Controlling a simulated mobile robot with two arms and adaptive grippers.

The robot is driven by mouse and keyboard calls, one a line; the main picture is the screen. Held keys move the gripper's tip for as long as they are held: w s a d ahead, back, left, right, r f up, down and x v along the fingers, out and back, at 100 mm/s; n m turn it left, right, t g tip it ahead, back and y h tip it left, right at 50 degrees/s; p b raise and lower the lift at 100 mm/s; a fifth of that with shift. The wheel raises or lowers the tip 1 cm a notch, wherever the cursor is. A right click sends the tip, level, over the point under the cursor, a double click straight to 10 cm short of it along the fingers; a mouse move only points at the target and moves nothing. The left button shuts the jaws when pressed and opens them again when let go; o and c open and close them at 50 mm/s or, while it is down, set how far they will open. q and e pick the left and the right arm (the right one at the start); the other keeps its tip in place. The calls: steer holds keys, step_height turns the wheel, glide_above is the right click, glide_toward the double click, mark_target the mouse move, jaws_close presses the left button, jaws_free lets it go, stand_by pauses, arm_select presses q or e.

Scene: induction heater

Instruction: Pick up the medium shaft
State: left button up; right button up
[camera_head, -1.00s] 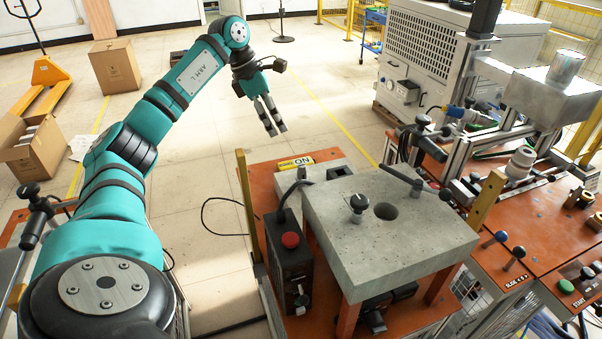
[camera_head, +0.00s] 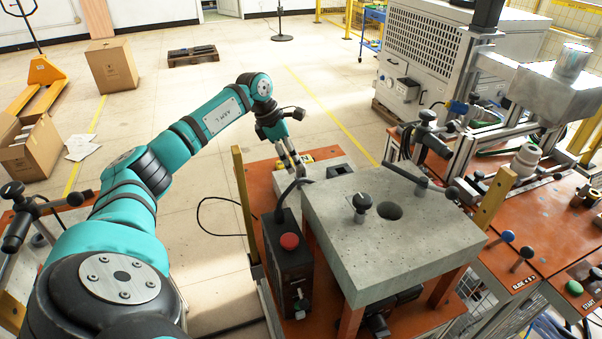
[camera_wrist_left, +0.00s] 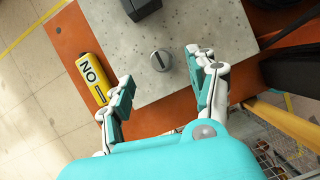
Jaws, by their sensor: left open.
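My left gripper (camera_head: 295,170) is open and hangs over the small grey block (camera_head: 328,168) at the back of the orange table. In the left wrist view, its two fingers (camera_wrist_left: 161,78) stand apart above the same block (camera_wrist_left: 205,22). A round grey metal piece (camera_wrist_left: 160,60) with a dark slot is seen end-on between and just beyond the fingertips. It may be the medium shaft, but its length is hidden. It does not show clearly in the head view. Nothing is held. My right gripper is not in view.
A yellow ON sign (camera_wrist_left: 91,78) lies left of the fingers, and a black box (camera_wrist_left: 140,7) sits on the block. A control box with a red button (camera_head: 289,241), an upright yellow post (camera_head: 243,205) and a large grey slab (camera_head: 360,250) stand close by.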

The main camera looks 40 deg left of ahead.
mark_target(301, 171)
arm_select(q)
steer(key=shift+p+x, duration=0.45)
steer(key=shift+x, duration=0.5)
steer(key=p+x, duration=0.1)
steer(key=x, duration=0.2)
steer(key=shift+d+f, duration=0.2)
steer(key=shift+d, duration=0.05)
steer(key=shift+w+f+p, duration=0.1)
steer(key=shift+f+p, duration=0.2)
steer(key=shift+f, duration=0.1)
steer(key=c, duration=1.2)
jaws_close()
